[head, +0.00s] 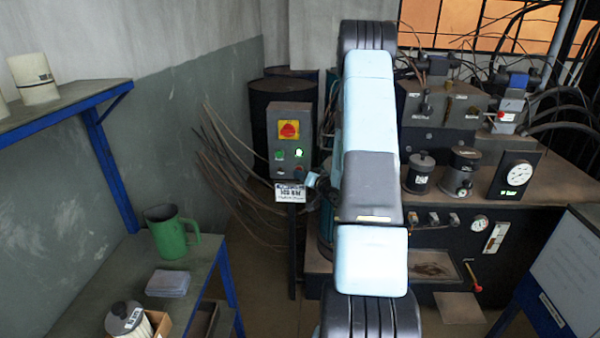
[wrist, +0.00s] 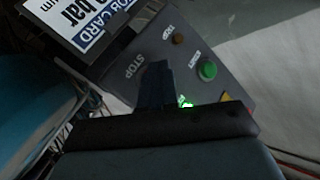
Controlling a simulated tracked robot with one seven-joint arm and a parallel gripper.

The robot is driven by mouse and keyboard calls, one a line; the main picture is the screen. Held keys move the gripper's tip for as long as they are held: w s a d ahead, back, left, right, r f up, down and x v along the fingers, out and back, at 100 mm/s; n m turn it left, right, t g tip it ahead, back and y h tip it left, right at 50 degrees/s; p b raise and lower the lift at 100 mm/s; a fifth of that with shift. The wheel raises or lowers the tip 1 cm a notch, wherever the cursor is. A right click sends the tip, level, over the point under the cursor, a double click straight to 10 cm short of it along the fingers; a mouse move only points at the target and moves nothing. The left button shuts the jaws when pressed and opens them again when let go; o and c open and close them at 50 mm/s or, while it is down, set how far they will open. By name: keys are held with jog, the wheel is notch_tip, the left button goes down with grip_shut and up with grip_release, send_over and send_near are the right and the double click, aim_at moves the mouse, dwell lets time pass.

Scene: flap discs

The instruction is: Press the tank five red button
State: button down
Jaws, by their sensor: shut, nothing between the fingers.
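A grey control box (head: 291,125) stands on a post left of my arm in the head view. It has a red knob (head: 289,130) on a yellow plate, a small green button (head: 279,155) and a lit green readout (head: 299,153). The box (wrist: 215,60) fills the middle of the wrist view, tilted, with a green START button (wrist: 207,71), an amber TEST button (wrist: 179,39) and a STOP label (wrist: 134,66). My gripper (wrist: 154,68) is shut and empty, in front of the panel beside STOP. It hides whatever is under that label. I cannot read a tank number.
A white job card (wrist: 90,22) hangs at the box's edge; it also shows in the head view (head: 290,193). Loose cables (head: 235,165) are left of the box. A machine bench (head: 480,215) is right. A shelf with a green jug (head: 170,232) is left.

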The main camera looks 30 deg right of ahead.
jog(key=shift+w+d, duration=0.15)
jog(key=shift+w, duration=0.05)
dwell(0.3)
jog(key=shift+s, duration=0.15)
jog(key=shift+s+a, duration=0.5)
jog(key=shift+s, duration=0.1)
dwell(0.3)
jog(key=shift+s+a, duration=0.7)
jog(key=shift+s, duration=0.35)
jog(key=shift+s+a, duration=0.7)
jog(key=shift+s, duration=0.3)
